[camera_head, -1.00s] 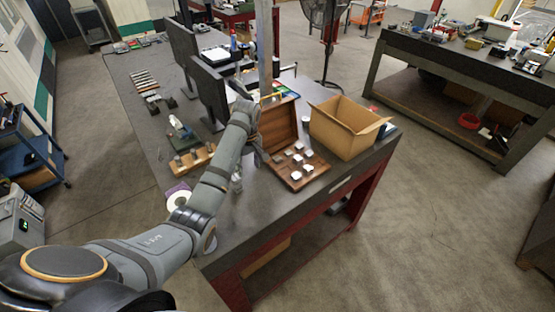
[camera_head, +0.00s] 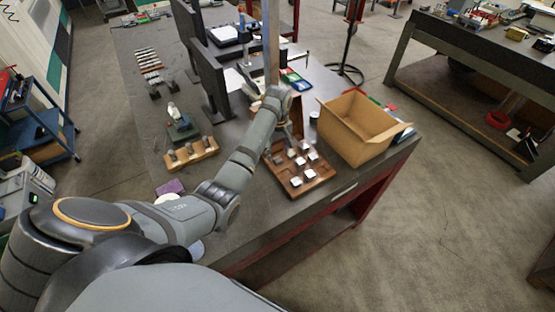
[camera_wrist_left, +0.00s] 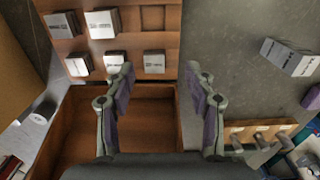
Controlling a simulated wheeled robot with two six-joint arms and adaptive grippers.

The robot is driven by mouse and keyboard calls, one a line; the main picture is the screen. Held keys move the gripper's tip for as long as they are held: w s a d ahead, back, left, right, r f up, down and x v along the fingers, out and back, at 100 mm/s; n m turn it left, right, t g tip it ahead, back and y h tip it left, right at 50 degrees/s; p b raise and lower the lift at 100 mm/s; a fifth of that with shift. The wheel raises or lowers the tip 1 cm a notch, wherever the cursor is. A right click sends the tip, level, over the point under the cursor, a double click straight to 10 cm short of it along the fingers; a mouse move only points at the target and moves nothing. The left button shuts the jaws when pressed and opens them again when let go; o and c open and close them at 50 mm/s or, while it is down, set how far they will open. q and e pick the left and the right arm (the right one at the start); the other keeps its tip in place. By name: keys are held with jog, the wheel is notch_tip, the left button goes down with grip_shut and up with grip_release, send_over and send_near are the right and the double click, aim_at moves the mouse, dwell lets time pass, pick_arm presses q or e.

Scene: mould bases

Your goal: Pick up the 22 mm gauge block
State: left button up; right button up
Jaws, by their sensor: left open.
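Several small metal gauge blocks sit in an open wooden case (camera_head: 311,187) on the bench. In the left wrist view the case floor (camera_wrist_left: 135,18) shows light blocks, among them an upper one (camera_wrist_left: 101,22), a lower middle one (camera_wrist_left: 113,62) and a lower right one (camera_wrist_left: 154,62). Their markings are too small to read, so I cannot tell which is 22 mm. My left gripper (camera_head: 290,132) is over the far part of the case. Its jaws (camera_wrist_left: 160,78) are open and empty, with the lower right block between and beyond the fingertips. My right gripper is not in view.
A cardboard box (camera_head: 358,130) stands right of the case. A wooden stand with metal pieces (camera_head: 192,154) is to the left. Monitors (camera_head: 212,85) and a post stand behind.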

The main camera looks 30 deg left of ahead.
aim_at(279, 161)
pick_arm(q)
jog(key=f+p, duration=0.1)
jog(key=f, duration=0.1)
jog(key=w+f+p, duration=0.1)
jog(key=f, duration=0.2)
jog(key=shift+w+f, duration=0.1)
jog(key=shift+w, duration=0.05)
jog(key=shift+f, duration=0.15)
jog(key=shift+c, duration=3.6)
grip_shut()
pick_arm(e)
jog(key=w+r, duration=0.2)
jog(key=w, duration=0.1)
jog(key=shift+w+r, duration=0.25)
